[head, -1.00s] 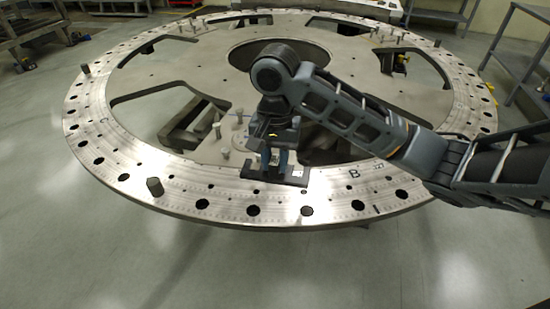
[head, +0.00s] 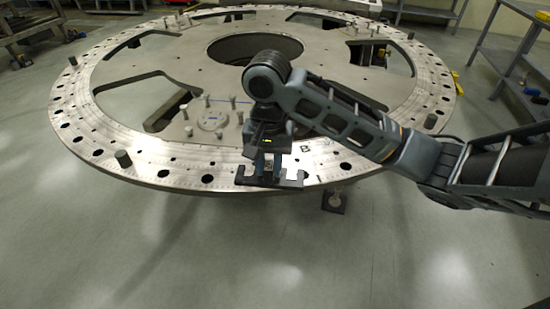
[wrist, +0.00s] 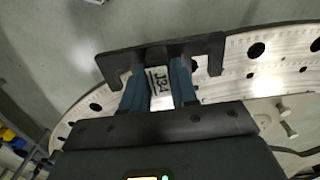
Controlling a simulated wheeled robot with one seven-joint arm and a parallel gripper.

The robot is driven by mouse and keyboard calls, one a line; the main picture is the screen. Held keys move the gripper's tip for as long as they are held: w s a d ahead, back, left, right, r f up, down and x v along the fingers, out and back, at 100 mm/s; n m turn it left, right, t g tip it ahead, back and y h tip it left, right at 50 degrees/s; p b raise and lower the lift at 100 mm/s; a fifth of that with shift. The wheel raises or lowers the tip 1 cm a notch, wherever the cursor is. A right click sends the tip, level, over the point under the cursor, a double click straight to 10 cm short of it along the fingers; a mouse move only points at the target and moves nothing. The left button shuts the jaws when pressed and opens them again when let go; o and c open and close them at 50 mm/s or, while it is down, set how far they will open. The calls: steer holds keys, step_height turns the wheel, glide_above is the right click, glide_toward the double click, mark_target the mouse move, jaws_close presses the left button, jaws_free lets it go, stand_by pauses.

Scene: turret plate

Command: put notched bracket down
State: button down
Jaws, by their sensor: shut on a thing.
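The notched bracket (head: 288,184) is a dark flat piece with cut-outs in its edge. My gripper (head: 267,171) points down with its blue fingers shut on it. In the head view the bracket appears over the near rim of the turret plate (head: 215,172), overlapping the plate's front edge and the floor. I cannot tell whether it touches the plate. In the wrist view the bracket (wrist: 205,50) spans across the fingertips (wrist: 158,88). Part of the plate is hidden behind my arm.
A round disc with small pins (head: 212,121) sits inward on the plate. A grey shelf (head: 510,70) stands at right. The floor in front is clear.

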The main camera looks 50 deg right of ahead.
steer(key=w+a+f+n, duration=0.2)
steer(key=a+f+n, duration=0.3)
steer(key=a+n, duration=0.1)
steer(key=w+a+f+n, duration=0.3)
steer(key=a+f+n, duration=0.3)
steer(key=a, duration=0.3)
steer(key=shift+w+a, duration=0.25)
steer(key=shift+w, duration=0.1)
